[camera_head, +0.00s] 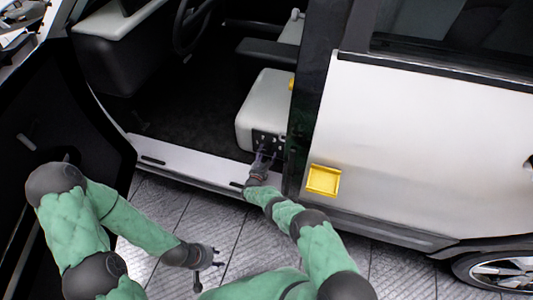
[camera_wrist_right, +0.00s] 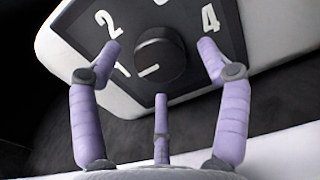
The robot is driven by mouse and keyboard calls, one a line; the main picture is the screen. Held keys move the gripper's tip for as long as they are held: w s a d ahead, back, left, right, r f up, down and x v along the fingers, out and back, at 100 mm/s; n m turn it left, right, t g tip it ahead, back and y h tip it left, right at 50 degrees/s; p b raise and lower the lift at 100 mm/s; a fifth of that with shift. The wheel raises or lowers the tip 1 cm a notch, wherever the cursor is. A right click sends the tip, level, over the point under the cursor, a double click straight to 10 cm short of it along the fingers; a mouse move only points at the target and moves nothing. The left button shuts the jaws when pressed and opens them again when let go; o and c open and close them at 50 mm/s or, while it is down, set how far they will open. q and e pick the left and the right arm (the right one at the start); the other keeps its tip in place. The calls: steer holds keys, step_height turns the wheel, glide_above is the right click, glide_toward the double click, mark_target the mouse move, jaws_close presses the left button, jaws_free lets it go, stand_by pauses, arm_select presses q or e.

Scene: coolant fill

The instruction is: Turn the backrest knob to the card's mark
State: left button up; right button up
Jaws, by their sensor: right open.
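The dark round knob (camera_wrist_right: 158,58) sits on a dark dial panel (camera_wrist_right: 88,28) with white numerals, of which 2, 4 and what looks like a 1 show. A white line on the knob points to the lower left in the right wrist view. My right gripper (camera_wrist_right: 160,48) is open, its lilac fingers on either side of the knob, apart from it. In the head view my right gripper (camera_head: 263,160) reaches the side of the light seat (camera_head: 262,100). My left gripper (camera_head: 212,256) is open and empty over the floor. I cannot make out a card with a mark.
A yellow framed tray (camera_head: 323,179) is on the white car door (camera_head: 420,150). The door sill (camera_head: 185,160) runs below the opening. A dark open door (camera_head: 60,120) stands at left. The paved floor is clear.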

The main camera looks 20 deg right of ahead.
steer(key=shift+b+x, duration=0.35)
steer(key=shift+x, duration=0.75)
steer(key=c, duration=1.2)
steer(key=shift+m, duration=3.4)
steer(key=o, duration=1.2)
